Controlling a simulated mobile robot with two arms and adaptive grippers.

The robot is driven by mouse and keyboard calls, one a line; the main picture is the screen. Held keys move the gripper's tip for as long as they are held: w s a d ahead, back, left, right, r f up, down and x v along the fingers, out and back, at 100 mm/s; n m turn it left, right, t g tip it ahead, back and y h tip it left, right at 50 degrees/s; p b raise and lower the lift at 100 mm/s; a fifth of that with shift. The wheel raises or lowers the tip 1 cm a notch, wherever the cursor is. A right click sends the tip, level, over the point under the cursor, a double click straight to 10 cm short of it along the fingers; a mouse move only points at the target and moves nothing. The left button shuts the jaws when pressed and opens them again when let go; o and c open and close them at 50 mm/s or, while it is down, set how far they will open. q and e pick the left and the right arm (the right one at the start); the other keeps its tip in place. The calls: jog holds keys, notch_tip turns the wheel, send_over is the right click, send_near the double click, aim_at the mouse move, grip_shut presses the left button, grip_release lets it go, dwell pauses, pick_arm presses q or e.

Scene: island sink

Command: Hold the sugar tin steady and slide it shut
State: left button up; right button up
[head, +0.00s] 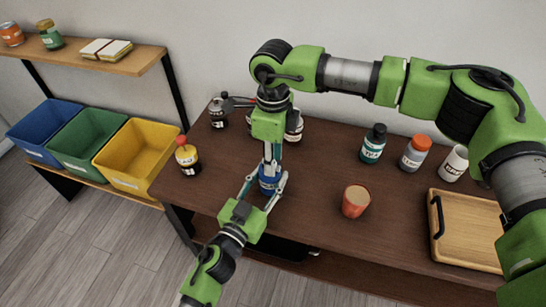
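A small blue tin (268,183), which I take to be the sugar tin, stands on the dark wooden table near its front left part. Its label and most of its top are hidden by my grippers. My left gripper (268,178) reaches in from the front left, with one finger on each side of the tin, and appears closed around it. My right gripper (271,165) points straight down from above, its fingers close together at the tin's top. Whether they grip the lid or only touch it cannot be made out.
An orange cup (356,201) stands right of the tin, and a wooden tray (466,239) lies farther right. Labelled jars, including a teal one (373,144), line the back. A yellow-labelled bottle (187,158) stands at the left edge. Colored bins (138,155) are beyond it.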

grip_shut()
jog(key=shift+w+a, duration=0.3)
jog(key=shift+a, duration=0.6)
grip_release()
jog(key=shift+d, duration=0.1)
jog(key=shift+r, duration=0.1)
notch_tip(320, 180, up, 12)
